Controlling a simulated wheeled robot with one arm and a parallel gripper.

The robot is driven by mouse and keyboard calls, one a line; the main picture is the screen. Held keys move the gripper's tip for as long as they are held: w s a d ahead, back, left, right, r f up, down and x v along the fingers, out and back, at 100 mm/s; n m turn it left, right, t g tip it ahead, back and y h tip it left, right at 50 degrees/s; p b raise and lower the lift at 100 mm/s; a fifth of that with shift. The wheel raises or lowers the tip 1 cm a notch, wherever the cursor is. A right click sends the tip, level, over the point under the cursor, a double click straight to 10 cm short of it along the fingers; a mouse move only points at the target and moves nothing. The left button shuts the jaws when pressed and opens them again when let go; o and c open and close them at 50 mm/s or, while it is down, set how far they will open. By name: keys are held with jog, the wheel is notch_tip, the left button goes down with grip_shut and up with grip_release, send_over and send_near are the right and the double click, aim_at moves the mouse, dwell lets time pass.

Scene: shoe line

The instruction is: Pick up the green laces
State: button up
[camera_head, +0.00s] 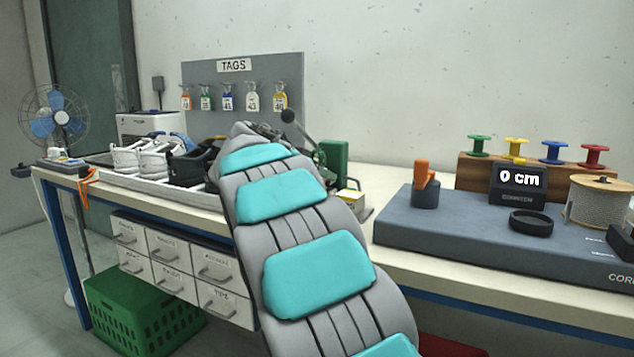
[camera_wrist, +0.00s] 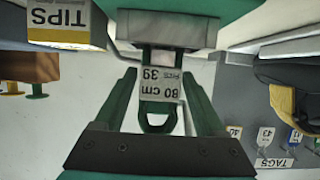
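In the wrist view my gripper (camera_wrist: 161,84) has two dark green fingers, apart from each other. Between them is a white label reading "80 cm 39", with a dark green loop (camera_wrist: 155,126) at its lower end; this looks like the green laces, though I cannot make out single strands. Gaps show between this piece and both fingers. In the head view a green block (camera_head: 334,158) stands behind my arm, which hides my fingertips and the laces there.
A yellow box marked TIPS (camera_wrist: 68,22) lies close by at upper left in the wrist view. In the head view, shoes (camera_head: 150,157) sit in a tray left of my arm. A TAGS board (camera_head: 245,85) stands behind. Right is a grey cord unit (camera_head: 450,226) with a spool.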

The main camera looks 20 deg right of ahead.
grip_shut()
dwell(0.3)
jog(key=shift+r, duration=0.15)
